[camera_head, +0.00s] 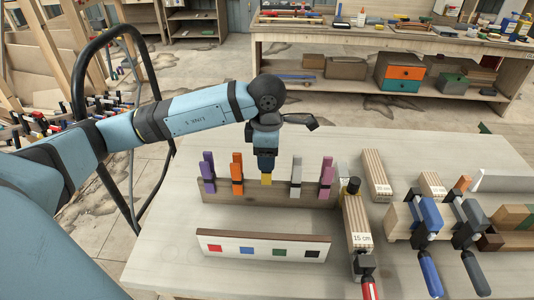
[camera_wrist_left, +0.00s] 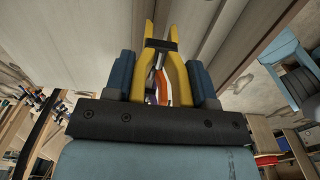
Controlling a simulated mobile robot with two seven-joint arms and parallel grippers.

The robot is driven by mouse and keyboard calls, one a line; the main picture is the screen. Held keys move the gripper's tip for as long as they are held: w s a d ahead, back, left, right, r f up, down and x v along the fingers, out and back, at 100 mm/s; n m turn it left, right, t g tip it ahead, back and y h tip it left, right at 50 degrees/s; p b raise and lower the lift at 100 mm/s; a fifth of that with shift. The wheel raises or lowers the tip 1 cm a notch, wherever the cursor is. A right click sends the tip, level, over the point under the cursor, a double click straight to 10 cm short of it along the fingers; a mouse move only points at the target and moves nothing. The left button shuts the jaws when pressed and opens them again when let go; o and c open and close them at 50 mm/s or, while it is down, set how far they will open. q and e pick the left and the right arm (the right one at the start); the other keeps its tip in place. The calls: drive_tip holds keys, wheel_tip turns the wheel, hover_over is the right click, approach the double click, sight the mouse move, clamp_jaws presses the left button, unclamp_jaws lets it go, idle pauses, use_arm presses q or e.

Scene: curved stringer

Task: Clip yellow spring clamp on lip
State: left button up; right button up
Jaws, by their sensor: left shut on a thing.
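The yellow spring clamp (camera_wrist_left: 176,72) is between the two blue fingers of my left gripper (camera_wrist_left: 160,80) in the left wrist view. In the head view only a small yellow part (camera_head: 266,179) shows below my left gripper (camera_head: 266,163). The gripper is shut on it, at the middle of the wooden rail (camera_head: 240,192). Purple (camera_head: 207,172), orange (camera_head: 237,174), grey (camera_head: 296,176) and pink (camera_head: 327,177) clamps stand along the rail. Whether the yellow clamp touches the rail cannot be told. My right gripper is not in view.
A white strip with coloured squares (camera_head: 263,247) lies in front of the rail. A wooden block (camera_head: 357,225) with a bar clamp stands at the rail's right end. More blocks and bar clamps (camera_head: 430,215) fill the table's right side. The table's front left (camera_head: 165,270) is clear.

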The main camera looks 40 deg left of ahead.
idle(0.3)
use_arm(q)
drive_tip(key=shift+b, duration=0.3)
drive_tip(key=shift+f, duration=0.1)
drive_tip(key=shift+f+b, duration=1.05)
drive_tip(key=shift+f, duration=0.05)
drive_tip(key=shift+f, duration=0.15)
drive_tip(key=shift+f+b, duration=0.45)
drive_tip(key=shift+b, duration=0.2)
drive_tip(key=shift+f, duration=0.1)
